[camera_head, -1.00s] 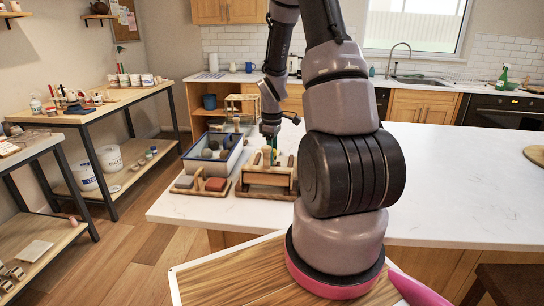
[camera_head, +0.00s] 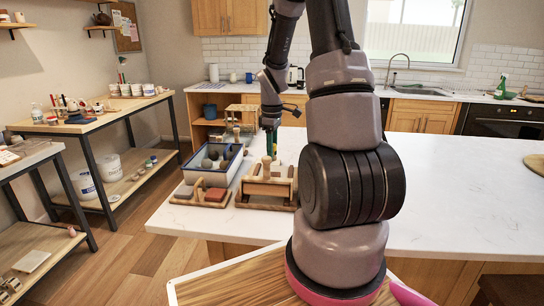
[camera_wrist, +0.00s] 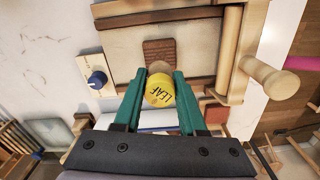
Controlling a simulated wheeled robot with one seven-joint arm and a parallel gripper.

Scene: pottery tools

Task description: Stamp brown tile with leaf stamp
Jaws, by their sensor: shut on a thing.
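The leaf stamp (camera_wrist: 159,90) has a yellow round top marked LEAF and a pale wooden body below. My gripper (camera_wrist: 160,88), with teal fingers, is shut on it. A brown tile (camera_wrist: 158,48) with a wood-like surface lies on a cream slab just beyond the stamp in the wrist view. The stamp's body overlaps the tile's near edge in that view; whether they touch I cannot tell. In the head view, my gripper (camera_head: 271,145) is over the wooden slab station (camera_head: 264,203). The tile cannot be made out there.
A wooden roller handle (camera_wrist: 270,77) is right of the slab, and a box with a blue knob (camera_wrist: 96,80) is left. In the head view, a blue-rimmed tub (camera_head: 234,165) and a small tray (camera_head: 201,203) of blocks stand beside the station.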

